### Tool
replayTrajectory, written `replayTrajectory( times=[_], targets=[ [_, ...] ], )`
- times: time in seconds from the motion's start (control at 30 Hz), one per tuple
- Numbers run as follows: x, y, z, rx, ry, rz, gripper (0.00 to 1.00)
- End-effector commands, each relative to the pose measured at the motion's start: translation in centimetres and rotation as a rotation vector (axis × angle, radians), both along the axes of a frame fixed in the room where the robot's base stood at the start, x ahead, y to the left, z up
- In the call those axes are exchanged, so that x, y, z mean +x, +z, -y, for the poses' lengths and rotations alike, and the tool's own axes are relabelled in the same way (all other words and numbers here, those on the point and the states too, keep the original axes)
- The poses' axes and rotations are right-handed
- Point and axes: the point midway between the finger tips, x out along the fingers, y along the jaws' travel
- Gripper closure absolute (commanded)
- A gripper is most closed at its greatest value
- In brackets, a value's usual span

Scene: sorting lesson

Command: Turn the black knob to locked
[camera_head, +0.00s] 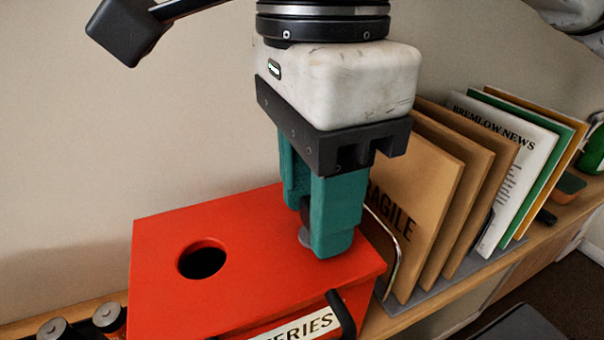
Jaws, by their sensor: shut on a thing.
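The black knob (305,214) is on top of the red box (220,283), near the box's right side. Only a small part of the knob shows between the teal fingers, with a grey round base (304,238) under it. My gripper (318,225) points down over the box and is shut on the knob. Its near finger hides most of the knob, so I cannot tell which way the knob is turned. No locked marking shows.
The box has a round hole (203,261) in its top, a label and a black handle (341,314) at the front. Batteries (108,317) stand at lower left. A rack of cardboard sheets (412,190) and papers (515,180) stands close on the right of the gripper. A wall is behind.

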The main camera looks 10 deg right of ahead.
Motion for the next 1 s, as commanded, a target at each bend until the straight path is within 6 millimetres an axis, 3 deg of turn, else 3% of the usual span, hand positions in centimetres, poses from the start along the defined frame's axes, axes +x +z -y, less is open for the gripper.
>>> replayTrajectory(
  times=[0.53,0.57,0.8,1.0],
  targets=[
    [0.06,0.04,0.03,-0.001,0.024,0.002,0.88],
    [0.06,0.04,0.03,-0.001,0.024,0.002,0.56],
    [0.03,0.03,0.01,-0.001,0.024,0.001,0.33],
    [0.02,0.01,0.01,0.000,0.024,0.001,0.32]
  ],
)
